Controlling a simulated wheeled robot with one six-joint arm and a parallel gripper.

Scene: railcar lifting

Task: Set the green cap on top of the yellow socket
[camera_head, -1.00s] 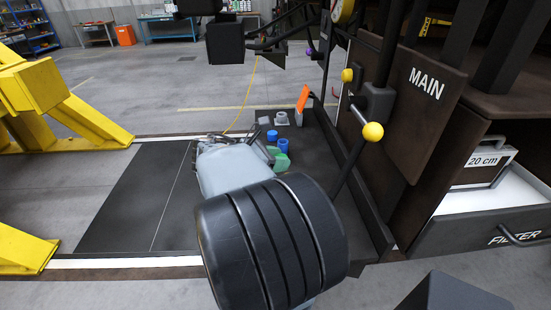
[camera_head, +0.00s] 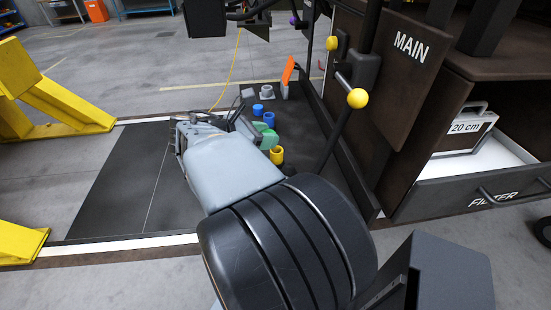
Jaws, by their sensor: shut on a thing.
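The yellow socket (camera_head: 276,155) stands upright on the dark floor plate, just right of my forearm. Green pieces (camera_head: 268,139) show right above it in the picture, at the edge of my arm; the green cap is among them, but I cannot separate its outline clearly. My gripper (camera_head: 240,118) is at the far end of my arm, mostly hidden behind my own links. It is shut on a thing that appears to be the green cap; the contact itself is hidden. The green pieces overlap the socket's far side in this view, and I cannot tell whether they touch it.
A blue socket (camera_head: 272,119), a small blue piece (camera_head: 258,109) and a grey socket (camera_head: 265,91) stand farther back. A dark cabinet (camera_head: 400,110) with a yellow-knobbed lever (camera_head: 357,98) borders the right. The left plate is clear.

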